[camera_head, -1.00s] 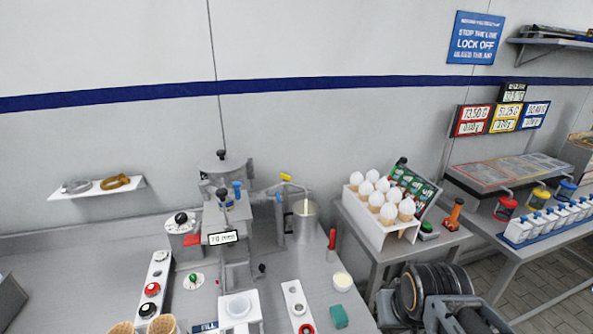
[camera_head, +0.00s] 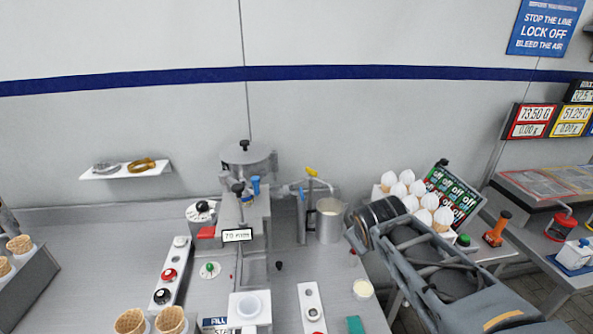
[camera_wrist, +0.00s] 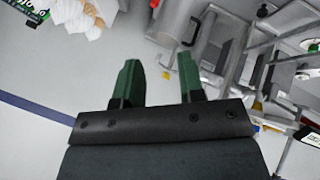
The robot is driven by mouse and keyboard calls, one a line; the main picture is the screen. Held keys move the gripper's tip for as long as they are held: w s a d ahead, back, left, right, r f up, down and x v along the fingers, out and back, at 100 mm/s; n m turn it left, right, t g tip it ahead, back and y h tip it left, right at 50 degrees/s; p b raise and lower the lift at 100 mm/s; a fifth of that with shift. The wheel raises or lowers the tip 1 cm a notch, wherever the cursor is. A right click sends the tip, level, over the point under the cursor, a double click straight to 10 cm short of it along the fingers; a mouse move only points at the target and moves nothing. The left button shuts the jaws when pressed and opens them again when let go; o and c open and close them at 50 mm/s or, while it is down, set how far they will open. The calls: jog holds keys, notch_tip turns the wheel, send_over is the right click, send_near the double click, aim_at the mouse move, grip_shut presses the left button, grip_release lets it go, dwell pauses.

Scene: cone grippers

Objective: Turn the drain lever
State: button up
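The only lever-like part I can make out is a yellow handle (camera_head: 312,171) on top of the pipe fitting beside the steel pot (camera_head: 331,222). I cannot tell for sure that it is the drain lever. In the wrist view, my gripper (camera_wrist: 158,80) is open, with two green fingers apart and nothing held. In the head view the fingers are hidden behind my wrist, which is right of the pot.
The filling machine (camera_head: 243,165) with its display stands left of the pot. White-topped cones in a rack (camera_head: 405,190) stand to the right behind my arm. A button strip (camera_head: 170,272) and wafer cones (camera_head: 131,320) are at the front left.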

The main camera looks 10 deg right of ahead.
aim_at(309, 168)
jog(key=w+d+r+n+t+y, duration=0.15)
jog(key=w+r+n+t, duration=0.25)
jog(key=w+n, duration=0.65)
jog(key=w+d+r+n+t+y, duration=0.15)
jog(key=w+r+n+t, duration=0.3)
jog(key=w+n, duration=0.55)
jog(key=w+a+f+n+g+y+p, duration=0.1)
jog(key=w+a+f+n+y, duration=0.1)
jog(key=w+a+f+n, duration=0.1)
jog(key=w+a+f+n+g+y+p, duration=0.1)
jog(key=w+a+f+n+g+y, duration=0.1)
jog(key=w+f+n, duration=0.3)
jog(key=w+a+f+n+g+y+p, duration=0.1)
jog(key=w+a+f+n+g+y, duration=0.1)
jog(key=w+n, duration=0.7)
jog(key=shift+w+a+f+n+y+p, duration=0.2)
jog(key=shift+a+f+y, duration=0.15)
jog(key=shift+f, duration=0.35)
jog(key=shift+w+a+f+n+y+p, duration=0.1)
jog(key=shift+a+f+y+p, duration=0.15)
jog(key=shift+a+f, duration=0.3)
jog(key=shift+d+f, duration=0.1)
jog(key=shift+c, duration=0.5)
grip_shut()
